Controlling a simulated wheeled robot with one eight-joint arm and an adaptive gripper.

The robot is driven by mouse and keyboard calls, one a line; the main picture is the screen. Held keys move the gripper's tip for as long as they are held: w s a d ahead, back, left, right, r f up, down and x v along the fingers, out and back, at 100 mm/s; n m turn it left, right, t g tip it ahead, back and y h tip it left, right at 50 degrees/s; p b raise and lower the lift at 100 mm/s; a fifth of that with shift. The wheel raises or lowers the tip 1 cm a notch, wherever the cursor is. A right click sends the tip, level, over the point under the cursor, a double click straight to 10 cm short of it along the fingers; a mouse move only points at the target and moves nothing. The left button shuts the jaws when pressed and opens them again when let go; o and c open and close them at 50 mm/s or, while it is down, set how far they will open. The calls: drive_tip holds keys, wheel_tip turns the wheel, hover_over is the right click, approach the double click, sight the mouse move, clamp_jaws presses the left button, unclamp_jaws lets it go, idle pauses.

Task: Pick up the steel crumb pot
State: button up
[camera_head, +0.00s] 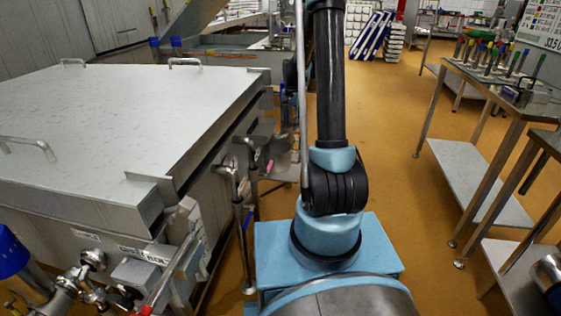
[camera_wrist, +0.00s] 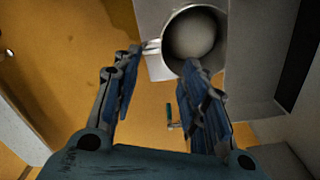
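A round steel pot (camera_wrist: 195,34), which looks like the crumb pot, shows at the top of the wrist view with its open mouth facing the camera. Its inside is grey and looks empty. A pale grey piece (camera_wrist: 158,62) sticks out at its left side; I cannot tell if it is a handle. My gripper (camera_wrist: 160,58) is open, its two dark blue fingers well apart. The right fingertip overlaps the pot's lower rim in the picture; I cannot tell whether it touches. The left fingertip is left of the pot. In the head view I cannot make out the gripper or the pot clearly.
A large steel vat with a flat lid (camera_head: 120,110) fills the left, with pipes and valves (camera_head: 95,262) at its front corner. Steel tables (camera_head: 480,80) with upright coloured-handled tools stand at the right. The ochre floor (camera_head: 395,150) between them is free.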

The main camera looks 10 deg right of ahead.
sight(282, 156)
drive_tip(key=f, duration=1.7)
drive_tip(key=shift+a, duration=0.2)
clamp_jaws()
